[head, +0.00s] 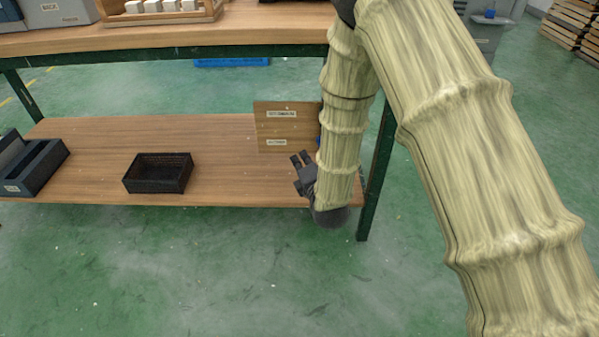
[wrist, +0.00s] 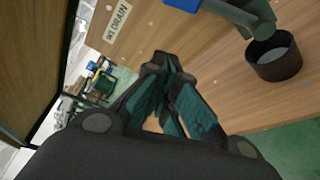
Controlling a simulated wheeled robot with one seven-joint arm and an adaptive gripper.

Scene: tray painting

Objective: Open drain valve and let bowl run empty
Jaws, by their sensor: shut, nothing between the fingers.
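My gripper (wrist: 160,62) is shut and empty, its fingertips together in front of a wooden panel (wrist: 150,40). In the head view my gripper (head: 301,160) is beside the lower right corner of the panel (head: 270,135), above the lower shelf. The panel has a label reading DRAIN (wrist: 118,20). A blue part (wrist: 183,4), perhaps the valve handle, is at the top edge of the wrist view, apart from my fingertips. A grey pipe (wrist: 240,14) ends over a dark round cup (wrist: 277,66) at right. I cannot make out a bowl or the valve's position.
The lower shelf (head: 90,130) carries a black basket (head: 158,173) and a grey bin (head: 32,165) at left. The worktop (head: 200,38) is above with a wooden tray (head: 160,18). A green table leg (head: 375,185) stands right of my gripper. The front floor is clear.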

